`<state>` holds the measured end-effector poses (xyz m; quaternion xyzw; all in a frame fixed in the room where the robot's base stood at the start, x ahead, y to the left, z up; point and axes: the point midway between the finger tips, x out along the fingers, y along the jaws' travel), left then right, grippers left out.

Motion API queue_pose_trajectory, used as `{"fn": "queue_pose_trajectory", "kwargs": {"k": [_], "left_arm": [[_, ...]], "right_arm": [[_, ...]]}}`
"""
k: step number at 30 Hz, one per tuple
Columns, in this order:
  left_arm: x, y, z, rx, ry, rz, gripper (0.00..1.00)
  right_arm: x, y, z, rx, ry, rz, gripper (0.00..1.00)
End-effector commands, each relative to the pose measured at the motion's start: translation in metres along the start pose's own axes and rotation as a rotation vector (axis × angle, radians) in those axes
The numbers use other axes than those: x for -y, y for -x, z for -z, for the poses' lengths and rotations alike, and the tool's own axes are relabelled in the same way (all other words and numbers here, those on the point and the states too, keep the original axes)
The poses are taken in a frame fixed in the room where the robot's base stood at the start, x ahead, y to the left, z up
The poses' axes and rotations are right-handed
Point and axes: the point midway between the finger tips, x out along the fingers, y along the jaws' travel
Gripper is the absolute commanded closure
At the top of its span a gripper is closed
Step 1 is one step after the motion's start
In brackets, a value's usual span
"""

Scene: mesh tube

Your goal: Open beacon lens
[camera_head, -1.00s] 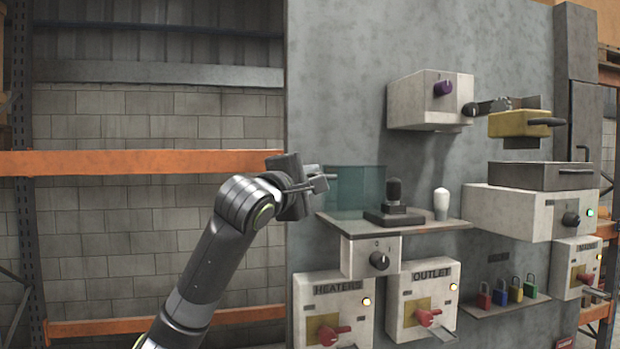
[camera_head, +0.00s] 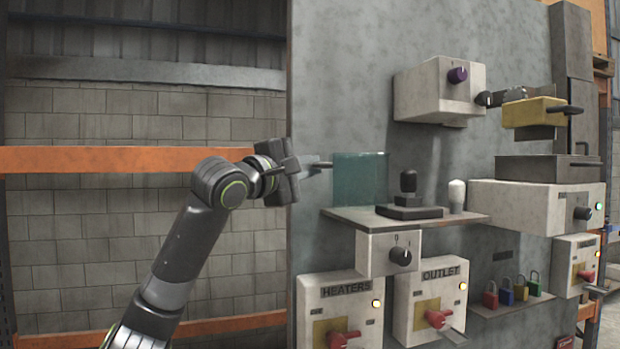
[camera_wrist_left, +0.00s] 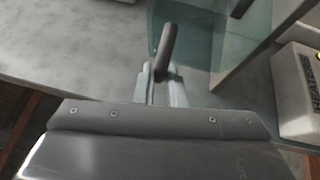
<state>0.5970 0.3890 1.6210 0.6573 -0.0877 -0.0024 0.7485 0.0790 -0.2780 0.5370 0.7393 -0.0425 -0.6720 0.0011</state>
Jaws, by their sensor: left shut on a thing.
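The beacon lens (camera_head: 362,180) is a clear teal panel above the left end of a small grey shelf on the wall panel. A black lamp-like piece on a dark base (camera_head: 408,196) stands uncovered on the shelf, right of the lens. My left gripper (camera_head: 318,165) is at the lens's left side, shut on a short dark handle (camera_wrist_left: 165,45). In the left wrist view the fingers (camera_wrist_left: 158,85) close around this rod, with the teal lens (camera_wrist_left: 232,30) just right of it. The finger contact is partly hidden by the gripper body. My right gripper is not in view.
Right of the dark base stands a white knob-shaped piece (camera_head: 457,195). Below the shelf (camera_head: 350,220) are a switch box (camera_head: 380,253) and the HEATERS (camera_head: 345,290) and OUTLET (camera_head: 440,275) boxes. A yellow block (camera_head: 533,113) sits at the right. Free room lies left of the wall panel.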

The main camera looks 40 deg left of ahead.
Motion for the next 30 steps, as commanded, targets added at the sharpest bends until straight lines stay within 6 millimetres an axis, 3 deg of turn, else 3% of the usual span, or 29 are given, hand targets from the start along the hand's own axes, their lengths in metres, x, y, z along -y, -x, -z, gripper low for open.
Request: {"fn": "queue_pose_trajectory", "kwargs": {"k": [4, 9, 20, 21, 25, 30], "left_arm": [[0.005, -0.005, 0.010, 0.060, 0.011, 0.022, 1.00], [0.003, -0.007, 0.015, 0.105, 0.019, 0.020, 1.00], [0.003, -0.007, 0.016, 0.117, 0.022, 0.019, 1.00], [0.003, -0.007, 0.015, 0.117, 0.022, 0.019, 0.87], [0.002, -0.007, 0.016, 0.116, 0.022, 0.017, 0.70], [0.001, -0.007, 0.016, 0.115, 0.021, 0.016, 0.67]], "right_arm": [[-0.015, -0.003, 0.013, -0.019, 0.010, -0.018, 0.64], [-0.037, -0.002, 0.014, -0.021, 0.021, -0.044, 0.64], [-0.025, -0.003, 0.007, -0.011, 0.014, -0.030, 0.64], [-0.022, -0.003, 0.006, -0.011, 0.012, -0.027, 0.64], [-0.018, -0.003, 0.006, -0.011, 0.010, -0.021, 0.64], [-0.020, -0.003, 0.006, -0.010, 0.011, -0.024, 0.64]]}}
